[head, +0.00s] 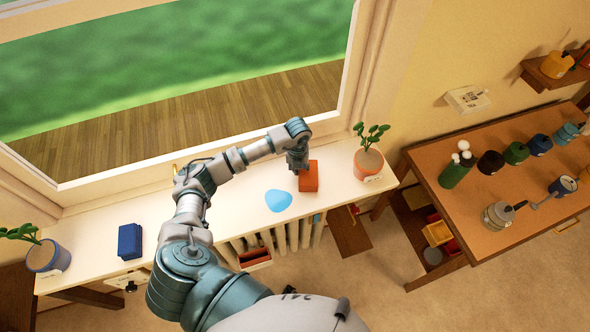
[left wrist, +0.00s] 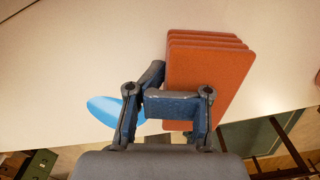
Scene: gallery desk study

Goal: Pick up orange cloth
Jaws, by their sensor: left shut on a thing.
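The orange cloth (head: 310,178) is a folded, layered block on the white sill-like shelf below the window. In the left wrist view the cloth (left wrist: 208,65) shows several stacked layers, with its near part behind my fingers. My left gripper (head: 298,166) reaches down at the cloth's left side. In the left wrist view my left gripper (left wrist: 170,106) is shut on the cloth's near edge, though the exact contact is partly hidden by the fingers. I cannot tell whether the cloth is clear of the shelf. My right gripper is not in view.
A light blue flat oval (head: 278,200) lies just left of the cloth. A potted plant (head: 368,162) stands to the right, another (head: 45,256) at the far left. A dark blue block (head: 130,241) sits on the shelf (head: 90,255). A brown table (head: 480,215) holds several vessels.

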